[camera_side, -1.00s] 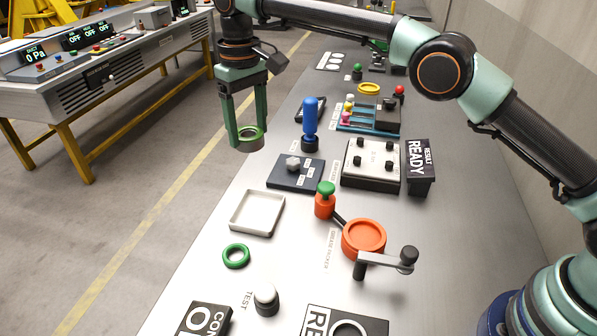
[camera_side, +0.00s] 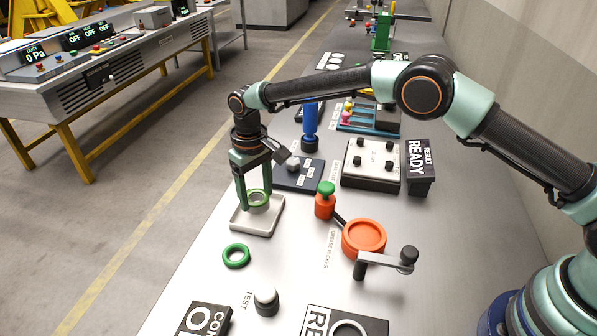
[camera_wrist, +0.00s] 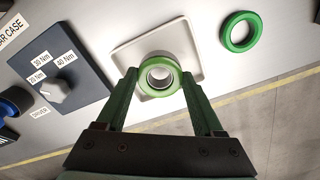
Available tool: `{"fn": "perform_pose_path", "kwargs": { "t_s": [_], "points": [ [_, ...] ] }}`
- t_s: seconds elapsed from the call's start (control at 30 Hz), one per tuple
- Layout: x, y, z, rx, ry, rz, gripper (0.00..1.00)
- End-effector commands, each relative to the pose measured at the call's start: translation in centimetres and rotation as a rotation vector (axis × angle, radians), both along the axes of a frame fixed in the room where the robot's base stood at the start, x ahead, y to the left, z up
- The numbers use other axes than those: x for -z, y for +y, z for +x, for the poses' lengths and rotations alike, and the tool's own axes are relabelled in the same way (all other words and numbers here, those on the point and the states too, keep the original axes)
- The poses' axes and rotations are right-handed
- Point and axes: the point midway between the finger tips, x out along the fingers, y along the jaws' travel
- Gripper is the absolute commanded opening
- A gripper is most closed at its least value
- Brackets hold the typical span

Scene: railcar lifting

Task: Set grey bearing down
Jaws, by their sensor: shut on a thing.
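My gripper (camera_side: 256,203) points down over the square pale tray (camera_side: 238,223) and is shut on the grey bearing (camera_side: 258,197), a ring with a green face. In the wrist view the bearing (camera_wrist: 159,62) sits between the two green fingers (camera_wrist: 160,76), its green rim around a grey inner ring and an open hole. The tray (camera_wrist: 187,32) lies behind it there. The bearing lies flat, within the tray's outline. I cannot tell whether it touches the tray floor. The nearer tray edge is partly hidden by my gripper in the wrist view.
A loose green ring (camera_side: 236,256) lies on the bench just in front of the tray. A dark torque selector box (camera_side: 301,178) stands behind it. An orange-red grease packer (camera_side: 363,238) with a crank is to the right. A white-topped test button (camera_side: 266,298) is nearer.

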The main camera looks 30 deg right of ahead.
Motion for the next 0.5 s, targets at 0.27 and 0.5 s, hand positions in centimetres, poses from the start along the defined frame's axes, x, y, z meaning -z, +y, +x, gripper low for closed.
{"fn": "perform_pose_path", "kwargs": {
  "t_s": [0.27, 0.5],
  "points": [
    [2.3, 0.0, 0.1, 0.0, -0.002, 0.001, 0.25],
    [2.5, 0.0, 0.0, 0.0, -0.002, 0.001, 0.25]
  ]
}}
